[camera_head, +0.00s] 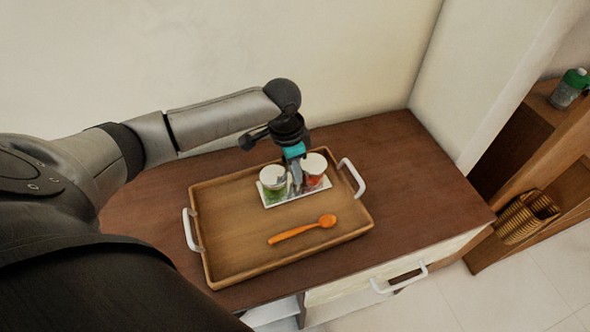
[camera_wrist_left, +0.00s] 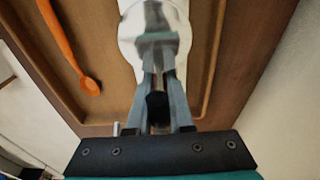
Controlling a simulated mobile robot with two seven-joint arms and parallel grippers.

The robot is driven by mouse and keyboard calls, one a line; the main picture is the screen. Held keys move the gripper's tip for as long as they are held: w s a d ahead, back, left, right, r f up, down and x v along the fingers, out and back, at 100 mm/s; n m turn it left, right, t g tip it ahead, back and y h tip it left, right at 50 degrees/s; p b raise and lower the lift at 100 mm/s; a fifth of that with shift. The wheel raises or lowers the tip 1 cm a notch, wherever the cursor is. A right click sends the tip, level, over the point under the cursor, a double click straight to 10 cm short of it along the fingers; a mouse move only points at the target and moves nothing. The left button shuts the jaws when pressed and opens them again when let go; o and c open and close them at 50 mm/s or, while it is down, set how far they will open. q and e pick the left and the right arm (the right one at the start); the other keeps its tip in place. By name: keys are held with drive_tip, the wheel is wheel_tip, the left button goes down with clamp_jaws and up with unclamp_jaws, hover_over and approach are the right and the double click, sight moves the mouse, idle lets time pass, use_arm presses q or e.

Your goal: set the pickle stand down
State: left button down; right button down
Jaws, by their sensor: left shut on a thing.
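The pickle stand (camera_head: 287,201) has a pale base with two white-lidded jars, one green at the left (camera_head: 272,182) and one red at the right (camera_head: 315,170). It is upright over the far part of the wooden tray (camera_head: 230,255). I cannot tell whether its base touches the tray. My left gripper (camera_head: 296,182) reaches down between the jars and is shut on the stand's middle. In the left wrist view the closed fingers (camera_wrist_left: 160,85) cover much of the stand, and a white lid (camera_wrist_left: 155,12) shows beyond them. My right gripper is not in view.
An orange spoon (camera_head: 302,230) lies in the tray, in front of the stand. The tray has white handles at both ends and rests on a brown cabinet top (camera_head: 405,165). A wall stands behind. Shelves with a bottle (camera_head: 570,90) and a basket (camera_head: 527,218) are at the right.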

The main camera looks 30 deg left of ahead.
use_arm(q)
drive_tip(key=c, duration=0.8)
unclamp_jaws()
drive_tip(key=shift+r, duration=0.15)
drive_tip(key=r, duration=0.4)
drive_tip(key=r+p, duration=0.1)
drive_tip(key=r, duration=0.3)
drive_tip(key=s+a+r+p, duration=0.1)
drive_tip(key=r, duration=0.3)
drive_tip(key=shift+s, duration=0.1)
drive_tip(key=shift+d, duration=0.1)
